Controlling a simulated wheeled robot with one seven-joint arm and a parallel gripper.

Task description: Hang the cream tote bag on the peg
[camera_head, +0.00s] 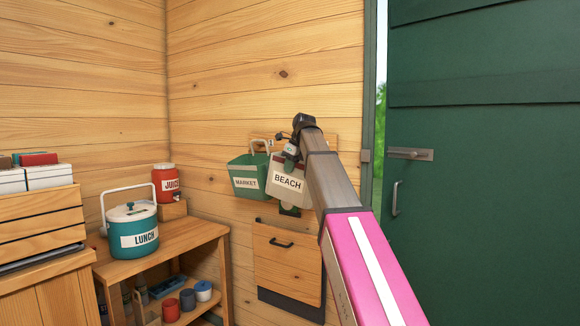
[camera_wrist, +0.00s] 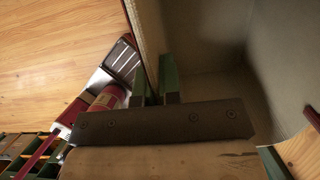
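The cream tote bag (camera_head: 287,181), labelled BEACH, hangs upright in front of the back wall, right of the green MARKET bag. My gripper (camera_head: 291,152) is at its top edge, partly hidden by my arm in the head view. In the wrist view, the two green fingers (camera_wrist: 157,88) stand close together on either side of the bag's rim, and the bag's pale inside (camera_wrist: 205,45) fills the right. The wooden peg board (camera_head: 329,140) shows on both sides of my arm. The peg for this bag cannot be made out behind my arm and the bag.
The green MARKET bag (camera_head: 247,172) hangs close at the left. A wooden bin with a handle (camera_head: 287,268) is below on the wall. A shelf table (camera_head: 187,238) with a teal LUNCH cooler (camera_head: 133,232) and red JUICE jug (camera_head: 164,181) stands left. A green door (camera_head: 490,210) is right.

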